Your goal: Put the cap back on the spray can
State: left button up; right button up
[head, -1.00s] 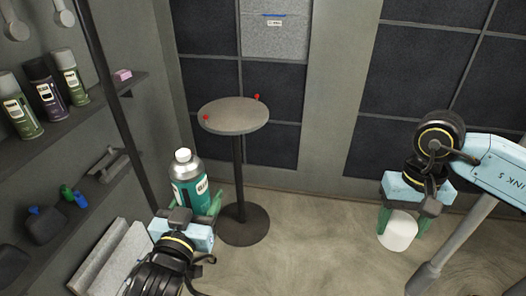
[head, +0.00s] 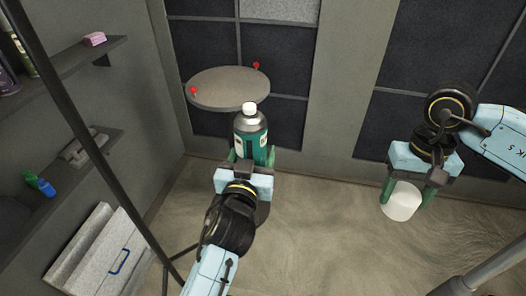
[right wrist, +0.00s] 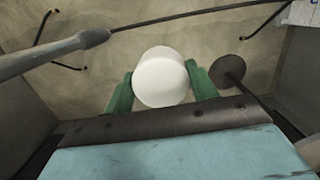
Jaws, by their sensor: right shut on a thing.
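The spray can (head: 249,138) is a teal and grey can with a white nozzle on top. My left gripper (head: 256,160) has its green fingers on both sides of it and holds it nearly upright, in front of the round table in the head view. The white cap (head: 402,204) is between the green fingers of my right gripper (head: 406,190), which is shut on it, at the right. The right wrist view also shows the cap (right wrist: 160,78) between the fingers of the right gripper (right wrist: 158,88). The cap and can are well apart.
A small round table (head: 228,90) with two red knobs at its edge stands behind the can; its top is otherwise bare. Wall shelves (head: 85,160) with cans and small items are at the left. A dark pole crosses the left side. Open floor lies between my grippers.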

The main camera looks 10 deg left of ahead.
jog(key=shift+w, duration=0.1)
jog(key=shift+w+a+m, duration=0.25)
jog(key=shift+w+m, duration=0.15)
jog(key=shift+m, duration=0.2)
jog(key=w+a+m, duration=0.2)
jog(key=w+m, duration=0.1)
jog(key=m, duration=0.2)
notch_tip(320, 180, up, 22)
jog(key=m+t+y, duration=0.1)
jog(key=m, duration=1.1)
send_over(247, 104)
jog(key=shift+s+d, duration=0.1)
jog(key=shift+d, duration=0.05)
jog(key=shift+f, duration=2.95)
jog(key=shift+f, duration=0.8)
